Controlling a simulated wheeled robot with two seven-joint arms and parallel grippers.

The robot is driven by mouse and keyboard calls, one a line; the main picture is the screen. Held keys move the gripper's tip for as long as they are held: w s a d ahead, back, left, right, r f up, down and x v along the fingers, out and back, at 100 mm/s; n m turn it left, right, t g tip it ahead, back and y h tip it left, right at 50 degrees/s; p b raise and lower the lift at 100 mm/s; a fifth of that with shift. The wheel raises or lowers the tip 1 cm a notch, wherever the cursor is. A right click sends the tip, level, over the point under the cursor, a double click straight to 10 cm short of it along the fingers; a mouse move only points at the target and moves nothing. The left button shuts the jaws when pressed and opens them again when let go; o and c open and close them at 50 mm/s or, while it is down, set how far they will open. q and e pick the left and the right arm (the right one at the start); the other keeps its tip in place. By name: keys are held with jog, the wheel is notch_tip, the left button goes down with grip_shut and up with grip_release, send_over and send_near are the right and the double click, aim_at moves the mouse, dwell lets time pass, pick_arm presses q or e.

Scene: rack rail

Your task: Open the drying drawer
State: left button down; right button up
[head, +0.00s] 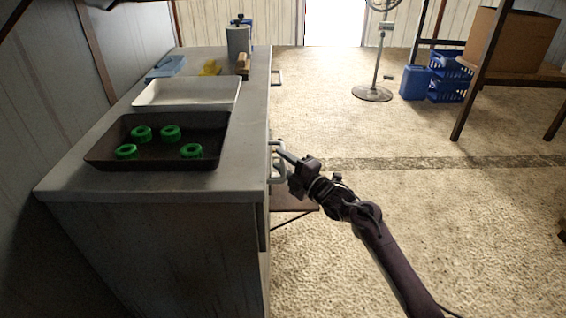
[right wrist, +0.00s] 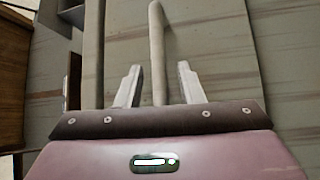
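The grey cabinet (head: 160,245) stands at the left of the head view, its drawer side facing right and seen almost edge-on. A pale bar handle (head: 276,150) sticks out of that side near the front end. My right gripper (head: 287,160) is at this handle. In the right wrist view the handle bar (right wrist: 157,50) runs between the two fingers (right wrist: 158,84), with a gap on each side. The fingers look open around it, not closed on it. The drawer front (right wrist: 210,50) lies behind the bar; I cannot tell any opening. My left gripper is not in view.
On the cabinet top are a dark tray (head: 170,160) with several green rings, a white tray (head: 190,92) and a grey canister (head: 238,45). Another handle (head: 277,77) is farther back. A brown panel (head: 290,197) sits low beside the cabinet.

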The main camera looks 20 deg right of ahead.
grip_shut()
jog(key=shift+d, duration=0.1)
